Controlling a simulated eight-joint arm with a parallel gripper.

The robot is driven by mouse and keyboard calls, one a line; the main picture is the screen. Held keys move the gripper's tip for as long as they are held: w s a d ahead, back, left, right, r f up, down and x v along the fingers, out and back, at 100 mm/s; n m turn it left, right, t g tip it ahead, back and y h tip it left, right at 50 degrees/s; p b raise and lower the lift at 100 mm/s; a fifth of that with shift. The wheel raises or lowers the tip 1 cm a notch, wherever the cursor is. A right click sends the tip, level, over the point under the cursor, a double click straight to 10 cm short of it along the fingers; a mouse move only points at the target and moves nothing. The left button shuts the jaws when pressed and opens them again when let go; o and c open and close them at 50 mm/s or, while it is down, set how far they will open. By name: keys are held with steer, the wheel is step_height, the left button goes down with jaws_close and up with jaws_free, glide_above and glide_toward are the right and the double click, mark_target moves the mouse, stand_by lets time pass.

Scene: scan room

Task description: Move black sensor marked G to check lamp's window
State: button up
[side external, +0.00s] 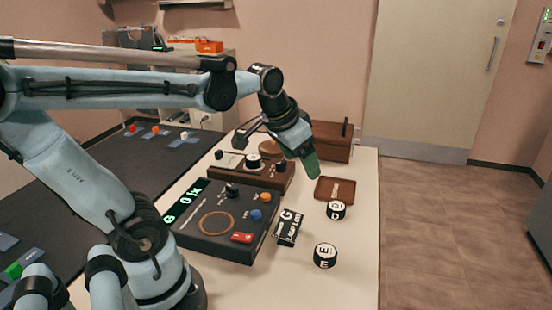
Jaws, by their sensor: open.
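My gripper (309,164) hangs tilted down above the table, behind the small brown tray; its green fingers are open and I see nothing between them. A black disc marked D (336,210) and a black disc marked E (325,255) stand on the table at right. A flat black item marked G with "LAB LOG" lettering (289,227) lies left of them. I cannot make out a separate black sensor marked G. The black console (212,243) has a green display (184,203) and a tan ring. I cannot tell which part is the check lamp's window.
A brown console (228,170) with a white-topped round part (253,161) stands behind the black one. A shallow brown tray (335,190) and a wooden box (331,143) are at right and back. The table's right front is clear.

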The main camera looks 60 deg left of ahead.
steer(key=s+d+f+t+h, duration=0.1)
steer(key=s+d+f+t, duration=0.1)
steer(key=d, duration=0.4)
steer(key=shift+s+d+f+m, duration=0.35)
steer(key=shift+s+f, duration=0.4)
steer(key=shift+f, duration=0.15)
